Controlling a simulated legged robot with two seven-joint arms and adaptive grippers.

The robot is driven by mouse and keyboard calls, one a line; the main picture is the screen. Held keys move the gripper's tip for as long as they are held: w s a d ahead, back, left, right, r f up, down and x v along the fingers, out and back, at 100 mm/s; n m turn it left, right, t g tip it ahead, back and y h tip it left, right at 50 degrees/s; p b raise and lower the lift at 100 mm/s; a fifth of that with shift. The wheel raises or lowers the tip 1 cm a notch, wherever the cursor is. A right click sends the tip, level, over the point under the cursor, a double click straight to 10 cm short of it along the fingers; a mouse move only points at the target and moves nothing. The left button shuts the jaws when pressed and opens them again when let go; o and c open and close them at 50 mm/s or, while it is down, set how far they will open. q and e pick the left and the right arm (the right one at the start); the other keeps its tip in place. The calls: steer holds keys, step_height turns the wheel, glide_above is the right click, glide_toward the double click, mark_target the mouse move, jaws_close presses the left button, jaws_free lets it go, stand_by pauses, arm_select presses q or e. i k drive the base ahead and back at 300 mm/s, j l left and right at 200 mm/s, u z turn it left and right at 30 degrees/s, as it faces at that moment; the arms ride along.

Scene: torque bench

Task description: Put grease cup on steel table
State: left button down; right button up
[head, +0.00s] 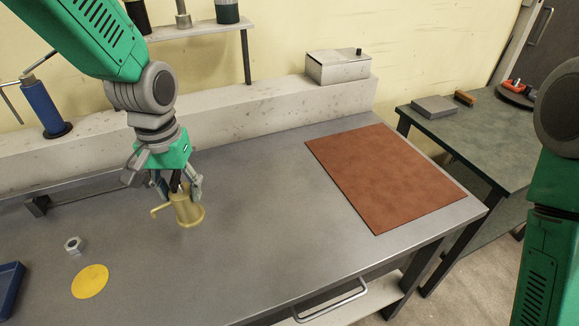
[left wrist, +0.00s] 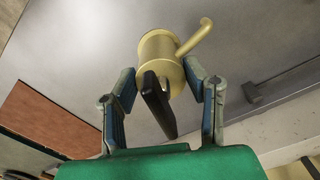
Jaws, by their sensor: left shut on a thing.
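The brass-coloured grease cup (head: 188,212), with a thin spout or handle pointing left, is upright at the left-middle of the grey steel-looking table (head: 245,255). My left gripper (head: 178,190) reaches down from above and is shut on the cup's upper part. In the left wrist view the cup (left wrist: 160,50) sits between the fingertips of my left gripper (left wrist: 160,85), its spout to the upper right. I cannot tell whether the cup's base touches the tabletop. My right arm shows at the right edge; its gripper is out of view.
A brown mat (head: 385,175) lies on the table's right part. A hex nut (head: 73,245), a yellow disc (head: 90,281) and a blue tray (head: 10,290) are at the left front. A metal box (head: 338,66) stands on the back ledge. A dark side table (head: 480,140) stands at right.

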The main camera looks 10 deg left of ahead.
mark_target(397, 179)
steer(key=i+l+z, duration=0.3)
steer(key=i+l, duration=0.15)
steer(key=l, duration=0.2)
steer(key=i+l+z, duration=0.3)
steer(key=i+l, duration=0.2)
steer(key=l, duration=0.1)
